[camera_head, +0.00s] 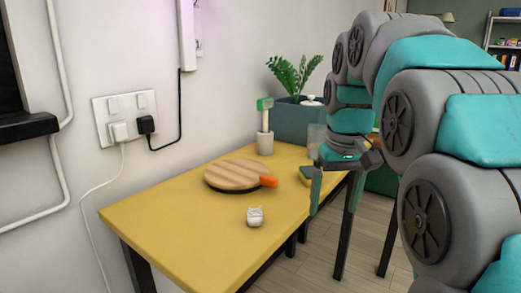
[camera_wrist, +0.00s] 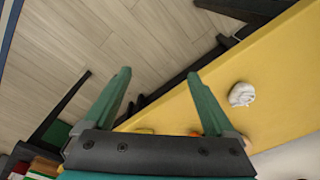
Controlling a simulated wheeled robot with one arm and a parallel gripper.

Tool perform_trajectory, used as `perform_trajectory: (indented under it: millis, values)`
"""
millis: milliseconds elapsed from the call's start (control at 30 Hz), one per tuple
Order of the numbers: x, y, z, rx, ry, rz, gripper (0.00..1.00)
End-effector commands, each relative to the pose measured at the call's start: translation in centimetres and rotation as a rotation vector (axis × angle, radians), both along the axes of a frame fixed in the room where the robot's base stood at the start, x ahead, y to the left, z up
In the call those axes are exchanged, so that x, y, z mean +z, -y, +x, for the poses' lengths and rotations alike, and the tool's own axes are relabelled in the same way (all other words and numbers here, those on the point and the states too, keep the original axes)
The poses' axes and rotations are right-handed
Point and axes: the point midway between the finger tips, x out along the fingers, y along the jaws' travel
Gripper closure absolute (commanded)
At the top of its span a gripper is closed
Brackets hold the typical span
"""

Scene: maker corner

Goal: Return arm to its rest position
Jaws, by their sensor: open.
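My gripper (camera_head: 335,185) hangs at the right edge of the yellow table (camera_head: 185,222), pointing down, with my grey and teal arm arching above it. In the wrist view my gripper (camera_wrist: 158,95) has its two green fingers spread wide, with nothing between them but floor and the table's edge beyond. A small white crumpled item (camera_head: 255,217) sits on the table, left of my gripper and apart from it; it also shows in the wrist view (camera_wrist: 242,94).
A round wooden board (camera_head: 235,173) with an orange piece (camera_head: 269,181) lies mid-table. A green-topped tool stands in a pale cup (camera_head: 265,143) behind it. A clear container (camera_head: 316,138) and a planter (camera_head: 290,122) are at the back. The wall has plugged sockets (camera_head: 126,117). Wooden floor (camera_head: 325,245) lies right of the table.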

Motion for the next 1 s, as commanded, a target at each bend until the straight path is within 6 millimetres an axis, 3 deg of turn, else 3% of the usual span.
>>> perform_trajectory:
  millis: [367,800,1000]
  values:
    - [-7.6,0.2,-9.5,-0.058,-0.093,0.000,0.10]
    - [-18.7,0.3,-23.6,-0.103,-0.208,-0.016,0.10]
    - [-21.7,0.3,-27.5,-0.110,-0.236,-0.022,0.10]
